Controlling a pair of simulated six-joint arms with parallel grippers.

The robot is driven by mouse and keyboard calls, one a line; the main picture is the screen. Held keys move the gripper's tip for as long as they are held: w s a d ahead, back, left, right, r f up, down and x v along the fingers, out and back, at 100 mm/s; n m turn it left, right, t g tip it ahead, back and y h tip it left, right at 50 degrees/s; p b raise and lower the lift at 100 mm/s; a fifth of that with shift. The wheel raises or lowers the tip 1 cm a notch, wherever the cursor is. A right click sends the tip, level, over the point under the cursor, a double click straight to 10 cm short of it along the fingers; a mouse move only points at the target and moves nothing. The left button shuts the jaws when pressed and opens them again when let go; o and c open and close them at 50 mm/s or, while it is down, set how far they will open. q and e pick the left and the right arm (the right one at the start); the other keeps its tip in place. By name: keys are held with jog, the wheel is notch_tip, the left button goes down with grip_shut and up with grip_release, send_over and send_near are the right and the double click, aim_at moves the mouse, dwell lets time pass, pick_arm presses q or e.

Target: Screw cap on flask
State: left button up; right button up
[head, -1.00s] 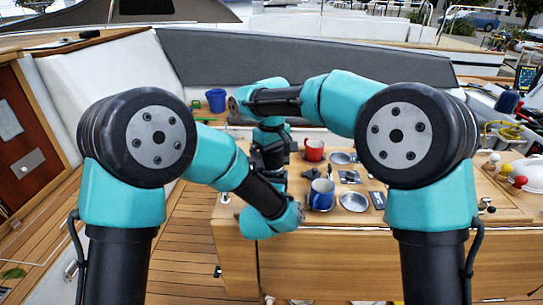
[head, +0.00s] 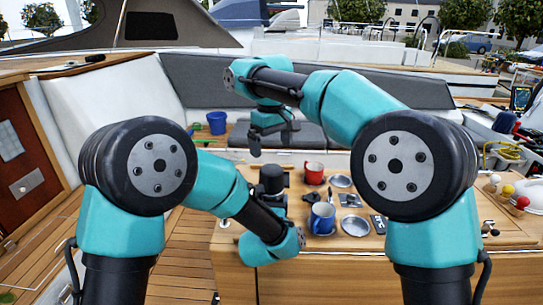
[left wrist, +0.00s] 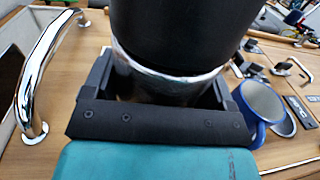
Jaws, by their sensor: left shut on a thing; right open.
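A dark flask (head: 272,178) stands upright near the left end of the wooden cockpit table. In the left wrist view the flask (left wrist: 180,35) fills the top middle, black with a silver band low down. My left gripper (left wrist: 165,88) is shut around it below the band; in the head view this gripper (head: 268,203) is small and partly hidden by my forearm. My right gripper (head: 274,132) is open and empty, above and apart from the flask. I cannot make out a separate cap; whether the dark top of the flask is the cap cannot be told.
Right of the flask on the table (head: 455,226) are a red mug (head: 314,172), a blue mug (head: 321,218), metal dishes (head: 355,226) and small dark items. A blue bucket (head: 217,123) stands on the bench behind. A chrome rail (left wrist: 45,75) is left of my left gripper.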

pick_arm(q)
jog(key=o, duration=1.7)
jog(key=shift+c, duration=0.2)
jog(key=s+a, duration=0.2)
jog(key=s, duration=1.5)
jog(key=shift+a, duration=0.35)
jog(key=shift+s, duration=0.1)
